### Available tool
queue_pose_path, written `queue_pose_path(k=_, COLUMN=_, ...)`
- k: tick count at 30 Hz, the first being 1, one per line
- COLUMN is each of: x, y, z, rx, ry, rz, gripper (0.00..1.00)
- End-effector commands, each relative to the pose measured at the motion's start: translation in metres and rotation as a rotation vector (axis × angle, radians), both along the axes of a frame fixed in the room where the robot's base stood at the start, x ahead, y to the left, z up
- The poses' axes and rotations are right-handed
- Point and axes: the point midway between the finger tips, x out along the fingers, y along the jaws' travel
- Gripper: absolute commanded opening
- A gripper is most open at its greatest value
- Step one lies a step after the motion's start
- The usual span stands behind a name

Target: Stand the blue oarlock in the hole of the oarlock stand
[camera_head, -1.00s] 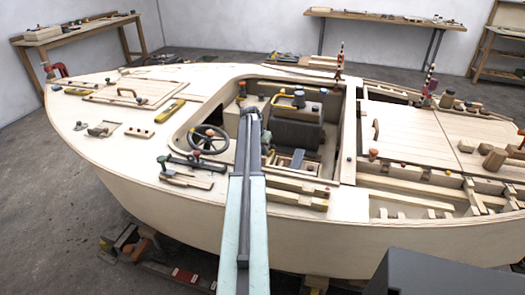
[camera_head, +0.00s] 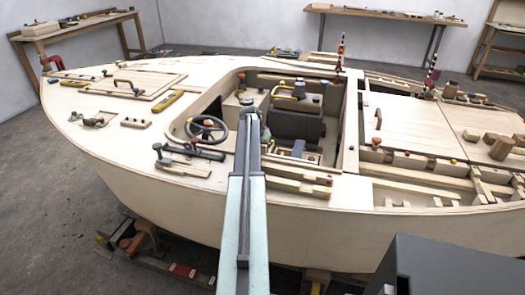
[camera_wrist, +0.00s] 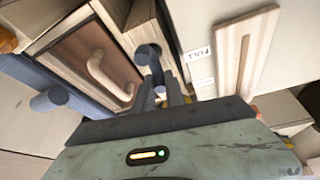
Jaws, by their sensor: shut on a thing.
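My gripper (camera_wrist: 172,95) shows at the lower middle of the wrist view, its dark fingers pointing away from the camera. It is shut on a dark blue-grey piece with a rounded, curved end (camera_wrist: 149,53), which looks like the blue oarlock. The fingers hide its lower part. Pale wooden pieces stand close behind it; I cannot tell whether one is the oarlock stand, and no hole is clear. In the head view my gripper (camera_head: 250,114) is over the boat's cockpit edge, right of the steering wheel, too small to show its hold.
The steering wheel (camera_head: 207,130) is close on the left, and a dark engine-like block (camera_head: 298,120) on the right. In the wrist view a wooden panel with a handle (camera_wrist: 108,75) and a blue-grey cylinder (camera_wrist: 48,99) lie left; a white label (camera_wrist: 198,54) is right.

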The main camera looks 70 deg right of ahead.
Motion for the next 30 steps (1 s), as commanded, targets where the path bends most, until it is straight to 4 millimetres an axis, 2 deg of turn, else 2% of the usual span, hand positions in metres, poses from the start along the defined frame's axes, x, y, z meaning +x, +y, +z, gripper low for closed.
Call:
queue_pose_path(k=8, x=0.0, y=0.0, z=-0.001, rx=0.0, ry=0.0, rz=0.001, gripper=0.0)
queue_pose_path(k=9, x=0.001, y=0.0, z=-0.001, rx=0.0, ry=0.0, rz=0.001, gripper=0.21)
queue_pose_path(k=11, x=0.001, y=0.0, z=-0.001, rx=0.0, ry=0.0, rz=0.001, gripper=0.37)
queue_pose_path(k=12, x=0.001, y=0.0, z=-0.001, rx=0.0, ry=0.0, rz=0.001, gripper=0.4)
queue_pose_path(k=23, x=0.001, y=0.002, z=0.003, rx=0.0, ry=-0.001, rz=0.001, gripper=0.4)
queue_pose_path(k=26, x=0.002, y=0.005, z=0.013, rx=0.0, ry=0.0, rz=0.002, gripper=0.4)
queue_pose_path(k=30, x=0.004, y=0.013, z=0.036, rx=0.0, ry=0.0, rz=0.002, gripper=0.4)
